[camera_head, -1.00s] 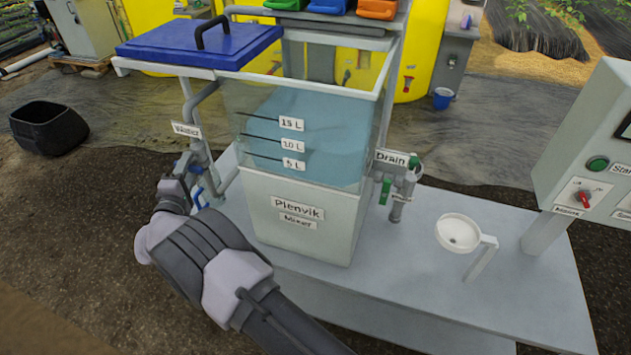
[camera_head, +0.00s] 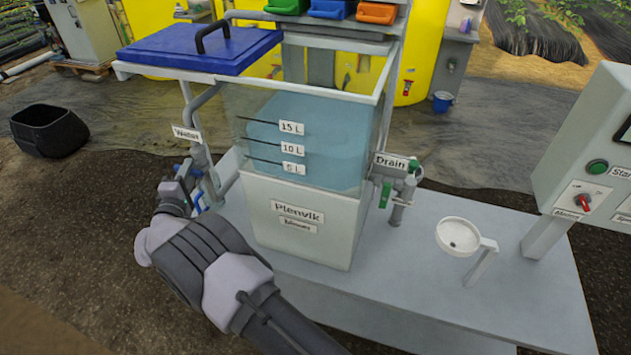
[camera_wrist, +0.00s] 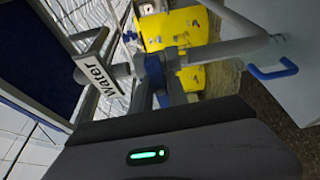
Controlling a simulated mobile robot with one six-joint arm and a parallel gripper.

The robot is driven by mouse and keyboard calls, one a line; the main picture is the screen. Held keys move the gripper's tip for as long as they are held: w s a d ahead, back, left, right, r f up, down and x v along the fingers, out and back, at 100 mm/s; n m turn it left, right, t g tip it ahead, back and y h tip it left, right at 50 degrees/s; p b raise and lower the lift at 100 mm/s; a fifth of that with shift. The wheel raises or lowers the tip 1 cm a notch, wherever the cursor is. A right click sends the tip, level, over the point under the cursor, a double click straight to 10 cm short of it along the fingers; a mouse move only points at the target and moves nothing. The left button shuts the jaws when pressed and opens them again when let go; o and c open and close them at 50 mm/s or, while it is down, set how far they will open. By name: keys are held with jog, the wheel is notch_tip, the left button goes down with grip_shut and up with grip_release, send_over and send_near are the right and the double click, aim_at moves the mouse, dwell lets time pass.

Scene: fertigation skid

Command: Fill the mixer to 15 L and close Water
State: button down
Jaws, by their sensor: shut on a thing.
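The clear mixer tank (camera_head: 300,220) holds blue water (camera_head: 325,125); its surface appears near the 15 L mark (camera_head: 291,128), though the exact level is hard to read. The Water label (camera_head: 186,133) hangs on the pipe left of the tank and also shows in the wrist view (camera_wrist: 97,73). My gripper (camera_head: 178,184) is at the Water valve below that label. It is shut on the blue Water valve handle (camera_wrist: 155,75), which stands between the fingers in the wrist view. In the head view the gripper hides most of the handle.
The Drain valve with its green handle (camera_head: 386,194) is right of the tank. A white cup-shaped holder (camera_head: 459,236) and the control cabinet (camera_head: 585,160) stand farther right on the skid. A blue lid (camera_head: 200,48) lies at the tank's top left. A black tub (camera_head: 48,130) is on the ground.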

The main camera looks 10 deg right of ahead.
jog(key=shift+r+n+g+p, duration=0.4)
jog(key=shift+n+p, duration=0.25)
jog(key=shift+n, duration=0.35)
jog(key=n+g+p, duration=0.1)
jog(key=n, duration=0.1)
jog(key=n+p, duration=0.1)
jog(key=n, duration=0.1)
jog(key=shift+f+g+h, duration=0.1)
jog(key=shift+g+h, duration=0.2)
jog(key=shift+g, duration=0.1)
jog(key=shift+n+g+p, duration=0.35)
jog(key=shift+n+g, duration=0.05)
jog(key=shift+n, duration=0.4)
jog(key=n, duration=0.1)
jog(key=n+g+h, duration=0.1)
jog(key=shift+f+n+b, duration=0.3)
jog(key=shift+f+b, duration=0.05)
jog(key=shift+f, duration=0.05)
jog(key=shift+n+h+b, duration=0.3)
jog(key=shift+h, duration=0.1)
jog(key=shift+r, duration=0.2)
dwell(3.3)
